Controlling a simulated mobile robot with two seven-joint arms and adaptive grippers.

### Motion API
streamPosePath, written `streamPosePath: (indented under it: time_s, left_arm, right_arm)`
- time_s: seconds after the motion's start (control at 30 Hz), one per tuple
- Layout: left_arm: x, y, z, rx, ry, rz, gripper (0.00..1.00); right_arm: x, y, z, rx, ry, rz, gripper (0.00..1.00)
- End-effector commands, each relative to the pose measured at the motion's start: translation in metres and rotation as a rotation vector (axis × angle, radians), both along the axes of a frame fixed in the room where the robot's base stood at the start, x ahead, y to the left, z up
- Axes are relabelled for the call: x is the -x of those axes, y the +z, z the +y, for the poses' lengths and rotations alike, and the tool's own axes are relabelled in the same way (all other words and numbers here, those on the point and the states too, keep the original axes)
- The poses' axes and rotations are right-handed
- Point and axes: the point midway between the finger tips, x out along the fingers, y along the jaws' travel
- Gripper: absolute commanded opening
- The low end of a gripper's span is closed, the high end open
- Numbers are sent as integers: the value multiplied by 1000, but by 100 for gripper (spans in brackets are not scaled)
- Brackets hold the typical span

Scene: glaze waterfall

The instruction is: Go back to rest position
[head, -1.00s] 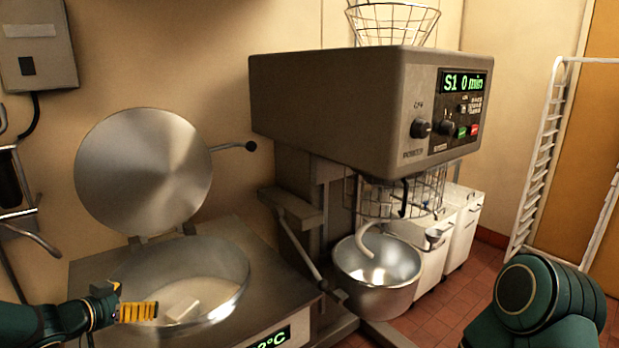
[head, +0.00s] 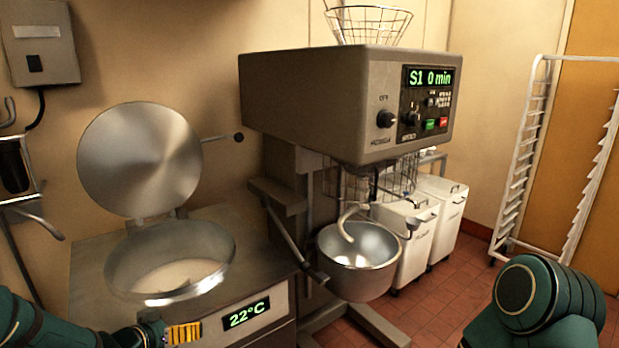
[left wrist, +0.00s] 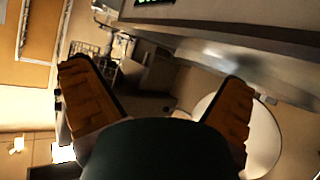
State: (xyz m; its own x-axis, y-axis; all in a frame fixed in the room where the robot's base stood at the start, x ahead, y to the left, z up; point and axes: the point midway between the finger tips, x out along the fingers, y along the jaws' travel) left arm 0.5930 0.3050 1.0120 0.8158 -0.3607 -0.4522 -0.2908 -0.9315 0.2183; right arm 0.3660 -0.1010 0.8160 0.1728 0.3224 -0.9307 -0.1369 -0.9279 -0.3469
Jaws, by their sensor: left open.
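A large mixer (head: 345,105) reading "S1 0 min" stands in the middle, with a steel bowl (head: 357,268) under its hook. White bins (head: 405,235) stand behind it. A white rack (head: 530,150) is at the right. Red tiled floor (head: 440,300) is open between.

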Motion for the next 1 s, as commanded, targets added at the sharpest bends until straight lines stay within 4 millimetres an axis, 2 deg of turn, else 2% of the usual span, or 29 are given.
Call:
streamPosePath:
  time_s: [0.03, 0.17, 0.27, 0.3, 0.43, 0.5, 0.6, 0.7, 0.8, 1.0]
  left_arm:
    - [6, -22, -23, 32, 10, 55, 100]
    - [33, -77, -75, 85, 57, 227, 100]
    - [69, -119, -115, 107, 86, 392, 100]
    - [86, -135, -130, 109, 93, 461, 100]
    - [146, -174, -168, 97, 114, 672, 100]
    - [175, -187, -182, 85, 120, 767, 100]
    - [207, -199, -194, 67, 126, 866, 100]
    - [225, -204, -200, 56, 132, 921, 100]
    - [232, -205, -202, 51, 134, 942, 100]
    - [231, -205, -201, 52, 135, 941, 100]
  right_arm:
    - [0, -1, 0, 0, 0, 1, 47]
    - [2, -3, 0, -1, 1, 4, 47]
    - [2, -5, 0, -1, 2, 5, 47]
    - [2, -6, 0, -1, 2, 6, 47]
    - [3, -7, 0, -1, 3, 6, 47]
    - [3, -8, 0, -1, 5, 7, 47]
    - [4, -9, 0, -1, 5, 8, 47]
    - [4, -9, 0, -1, 5, 9, 47]
    - [4, -9, 0, -1, 5, 9, 47]
    - [4, -9, 0, -1, 5, 8, 47]
